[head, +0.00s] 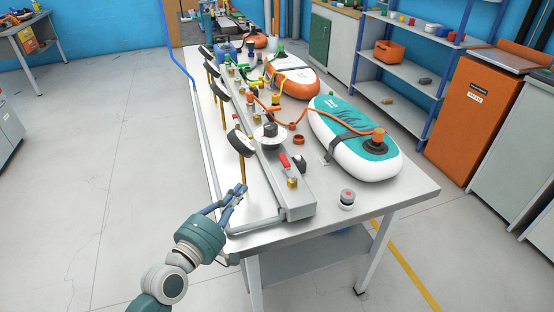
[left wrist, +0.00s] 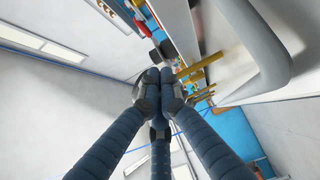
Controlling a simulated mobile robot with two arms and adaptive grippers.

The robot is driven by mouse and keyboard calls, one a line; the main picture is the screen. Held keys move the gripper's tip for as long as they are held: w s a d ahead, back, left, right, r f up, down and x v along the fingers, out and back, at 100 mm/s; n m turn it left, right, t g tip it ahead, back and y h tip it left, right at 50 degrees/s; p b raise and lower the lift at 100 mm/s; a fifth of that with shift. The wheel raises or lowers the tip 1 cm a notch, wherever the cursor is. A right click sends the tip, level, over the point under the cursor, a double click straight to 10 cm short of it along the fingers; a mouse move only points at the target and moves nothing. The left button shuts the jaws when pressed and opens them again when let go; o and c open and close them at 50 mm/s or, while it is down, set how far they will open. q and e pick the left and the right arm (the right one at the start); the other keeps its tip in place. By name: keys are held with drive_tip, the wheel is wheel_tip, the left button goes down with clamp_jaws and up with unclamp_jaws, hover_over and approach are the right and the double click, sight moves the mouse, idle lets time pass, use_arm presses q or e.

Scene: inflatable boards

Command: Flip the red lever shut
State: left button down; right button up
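The red lever (head: 284,160) sits on a brass valve (head: 292,183) near the front end of the long grey manifold rail on the table. It stands tilted up, away from the rail. My left gripper (head: 238,192) is at the table's near left edge, left of the lever and apart from it. In the left wrist view its fingertips (left wrist: 160,84) come together with nothing visible between them. A red part (left wrist: 122,18) shows at the top of that view; I cannot tell if it is the lever. My right gripper is not in view.
A gauge on a brass post (head: 242,143) stands just beyond my left gripper. A round dial (head: 270,134) and a black knob (head: 300,163) are near the lever. A teal and white board (head: 350,118) lies to the right.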

sight(287, 166)
use_arm(q)
drive_tip(key=s+d+p+x, duration=0.1)
drive_tip(key=d+x, duration=0.1)
drive_tip(key=x, duration=1)
drive_tip(key=shift+d+p, duration=0.25)
drive_tip(key=shift+p, duration=0.05)
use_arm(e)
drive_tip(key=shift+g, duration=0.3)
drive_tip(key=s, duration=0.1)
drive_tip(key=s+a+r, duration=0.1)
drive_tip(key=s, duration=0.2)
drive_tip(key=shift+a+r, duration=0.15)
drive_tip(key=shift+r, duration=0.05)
use_arm(q)
drive_tip(key=shift+r, duration=0.1)
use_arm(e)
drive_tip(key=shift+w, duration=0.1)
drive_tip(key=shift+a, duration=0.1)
